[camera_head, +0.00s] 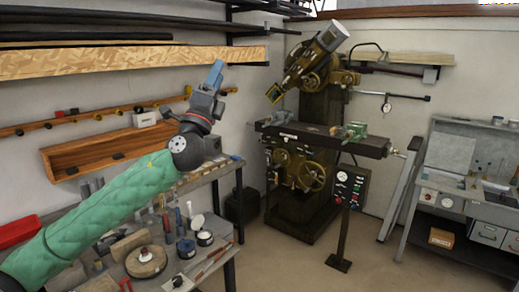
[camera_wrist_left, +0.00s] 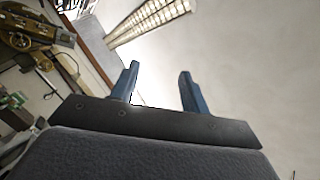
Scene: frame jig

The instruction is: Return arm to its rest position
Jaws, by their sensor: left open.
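My left arm comes in from the lower left in the head view, in a green padded sleeve, and reaches up over the workbench (camera_head: 228,163). My right gripper is in neither view.
The bench holds jars, tools and a round wooden block (camera_head: 146,262). A wooden shelf box (camera_head: 95,150) and a long board (camera_head: 130,60) are on the wall near the arm. A milling machine (camera_head: 300,170) stands in the corner.

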